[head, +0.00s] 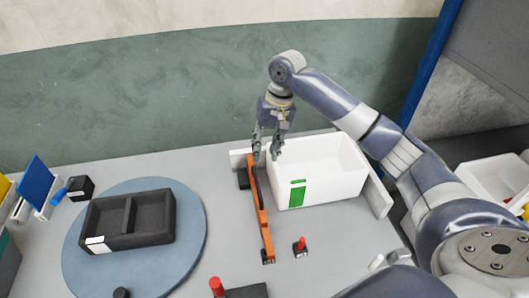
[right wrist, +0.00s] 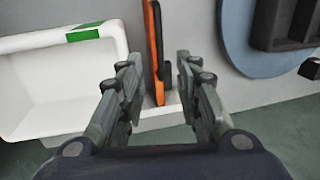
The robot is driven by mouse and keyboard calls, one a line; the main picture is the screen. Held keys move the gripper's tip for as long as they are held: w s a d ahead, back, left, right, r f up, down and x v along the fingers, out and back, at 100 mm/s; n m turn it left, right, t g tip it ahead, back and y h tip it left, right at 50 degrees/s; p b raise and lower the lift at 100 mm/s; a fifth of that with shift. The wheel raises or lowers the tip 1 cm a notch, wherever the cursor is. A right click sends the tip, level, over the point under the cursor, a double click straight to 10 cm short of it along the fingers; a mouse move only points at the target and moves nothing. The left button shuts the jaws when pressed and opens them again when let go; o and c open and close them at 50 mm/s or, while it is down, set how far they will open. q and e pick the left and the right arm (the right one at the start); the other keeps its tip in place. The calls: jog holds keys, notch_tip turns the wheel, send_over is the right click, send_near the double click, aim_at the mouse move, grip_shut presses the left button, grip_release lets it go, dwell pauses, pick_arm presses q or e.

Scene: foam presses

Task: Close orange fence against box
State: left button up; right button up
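The orange fence (head: 262,214) is a long narrow bar on the table, just left of the white box (head: 335,186). A narrow gap shows between the fence and the box, also in the right wrist view, where the fence (right wrist: 154,45) is right of the box (right wrist: 60,92). The box is open, empty and has a green mark on its side. My right gripper (head: 266,153) is open at the fence's far end. In the right wrist view the fence's end lies between the spread fingers (right wrist: 158,72); I cannot tell whether they touch it. My left gripper is out of view.
A round blue mat (head: 190,234) with a dark divided tray (head: 128,218) lies to the left. A small red-topped knob (head: 300,245) stands before the box. A grey block (head: 379,196) borders the box's right side. A red-topped post (head: 217,285) stands at the front.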

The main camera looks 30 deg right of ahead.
jog(key=shift+c, duration=1.1)
jog(key=s+a+f+n, duration=0.1)
jog(key=a+f+n, duration=0.1)
jog(key=s+a+f+n+g+h, duration=0.1)
jog(key=a+f+n, duration=0.1)
jog(key=a+n, duration=0.1)
jog(key=s+a+f+n+h+b, duration=0.1)
jog(key=s+a+f+n, duration=0.1)
jog(key=a, duration=0.1)
jog(key=shift+f, duration=0.2)
grip_shut()
jog(key=s+a+f+n+h, duration=0.3)
jog(key=s+a+f+n, duration=0.25)
jog(key=a+n, duration=0.45)
jog(key=shift+n, duration=0.5)
jog(key=x, duration=0.5)
jog(key=d+x, duration=0.1)
jog(key=x, duration=0.2)
jog(key=shift+s+d+f+p, duration=0.15)
jog(key=shift+s+d+p, duration=0.05)
jog(key=shift+s+p, duration=0.2)
jog(key=d, duration=0.1)
jog(key=d+p, duration=0.2)
jog(key=shift+s+f, duration=0.25)
jog(key=shift+s, duration=0.1)
jog(key=shift+s+d+f, duration=0.1)
jog(key=shift+s+d, duration=0.1)
jog(key=shift+d, duration=0.3)
